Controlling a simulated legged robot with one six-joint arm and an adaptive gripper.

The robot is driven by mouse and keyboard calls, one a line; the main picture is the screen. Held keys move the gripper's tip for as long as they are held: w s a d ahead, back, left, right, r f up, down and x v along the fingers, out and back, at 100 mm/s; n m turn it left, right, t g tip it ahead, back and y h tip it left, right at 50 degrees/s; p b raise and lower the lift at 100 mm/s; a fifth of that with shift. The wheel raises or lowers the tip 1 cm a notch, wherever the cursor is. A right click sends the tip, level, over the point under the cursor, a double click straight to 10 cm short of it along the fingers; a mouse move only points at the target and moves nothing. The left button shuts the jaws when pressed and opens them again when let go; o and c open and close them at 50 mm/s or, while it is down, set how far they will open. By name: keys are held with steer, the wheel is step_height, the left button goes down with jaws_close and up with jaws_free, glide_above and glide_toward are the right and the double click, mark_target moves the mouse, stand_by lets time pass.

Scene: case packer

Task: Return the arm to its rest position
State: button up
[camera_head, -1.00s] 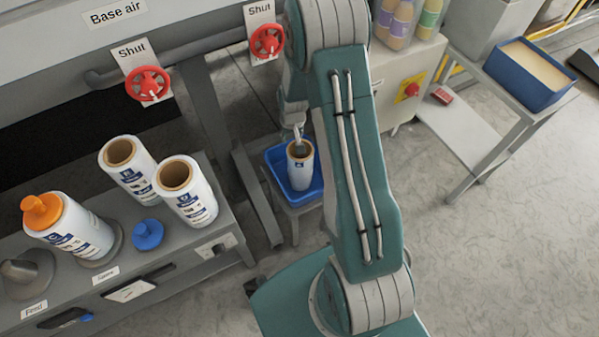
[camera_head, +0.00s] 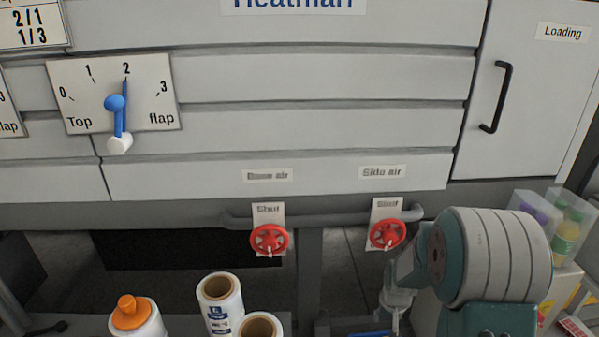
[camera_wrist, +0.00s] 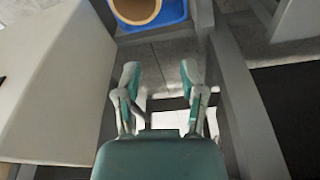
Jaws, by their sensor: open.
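My arm (camera_head: 492,258) shows at the lower right of the head view, with its big grey and teal joint in front of the machine. In the wrist view my gripper (camera_wrist: 158,78) is open, with its two teal and grey fingers apart and nothing between them. A white roll with a brown core (camera_wrist: 135,8) shows at the top edge of the wrist view, in a blue tray (camera_wrist: 170,14). It lies beyond the fingertips and apart from them. In the head view only a sliver of the blue tray (camera_head: 372,334) shows at the bottom edge, and the fingertips are not visible.
Red valve wheels (camera_head: 269,240) (camera_head: 388,235) stand out below the machine panels (camera_head: 290,130), close left of my arm. Bottles (camera_head: 567,232) are at right. A pale box side (camera_wrist: 55,75) flanks my gripper.

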steer(key=s+a+r+n+t, duration=0.1)
steer(key=s+a+r, duration=0.3)
steer(key=r, duration=0.5)
steer(key=s+a+r+t, duration=0.1)
steer(key=s+r, duration=0.4)
steer(key=r, duration=0.5)
steer(key=s+a+r, duration=0.2)
steer(key=s+r, duration=0.2)
steer(key=s, duration=0.3)
steer(key=s+a+r+t, duration=0.1)
steer(key=s+a+r, duration=0.1)
steer(key=s, duration=0.6)
steer(key=shift+s+r+n, duration=0.2)
steer(key=shift+r+n, duration=0.2)
steer(key=shift+r, duration=0.45)
